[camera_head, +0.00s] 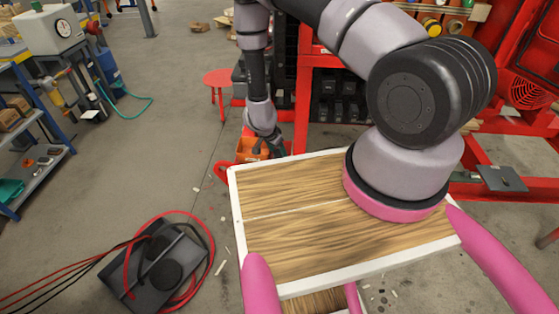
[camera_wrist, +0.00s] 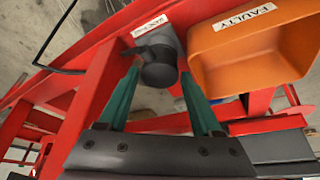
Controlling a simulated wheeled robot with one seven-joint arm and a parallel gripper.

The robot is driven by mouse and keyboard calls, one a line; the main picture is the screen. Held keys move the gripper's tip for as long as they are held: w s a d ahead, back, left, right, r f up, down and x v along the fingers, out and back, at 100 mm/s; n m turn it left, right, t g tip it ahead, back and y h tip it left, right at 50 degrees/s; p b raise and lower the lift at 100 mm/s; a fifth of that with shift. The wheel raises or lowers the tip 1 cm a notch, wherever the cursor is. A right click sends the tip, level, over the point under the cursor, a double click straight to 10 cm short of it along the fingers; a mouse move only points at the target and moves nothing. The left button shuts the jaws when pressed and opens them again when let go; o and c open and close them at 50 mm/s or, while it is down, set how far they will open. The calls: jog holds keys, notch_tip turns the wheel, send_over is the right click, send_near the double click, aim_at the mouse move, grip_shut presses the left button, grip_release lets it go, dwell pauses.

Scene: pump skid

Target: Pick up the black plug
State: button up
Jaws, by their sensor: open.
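The black plug (camera_wrist: 158,72) shows in the wrist view at upper centre, a dark round piece with a stub to its left, against a grey fitting on a red frame. My gripper (camera_wrist: 161,78) is open; its two green fingers reach up toward the plug, one tip on either side of it in the picture. I cannot tell whether the tips touch it or how deep they reach. In the head view my gripper (camera_head: 273,146) points down beside the red frame, and the plug cannot be made out there.
An orange bin labelled FAULTY (camera_wrist: 255,52) is close to the right finger. A white label (camera_wrist: 150,25) sits above the plug. Red frame bars (camera_wrist: 90,95) run on the left. A wooden-topped board (camera_head: 300,235) is in front; a black box with cables (camera_head: 158,265) lies on the floor.

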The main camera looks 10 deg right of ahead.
aim_at(278, 153)
jog(key=shift+w+d+f, duration=0.15)
jog(key=shift+f, duration=0.4)
grip_shut()
jog(key=shift+r, duration=0.15)
notch_tip(278, 153, up, 10)
dwell(0.5)
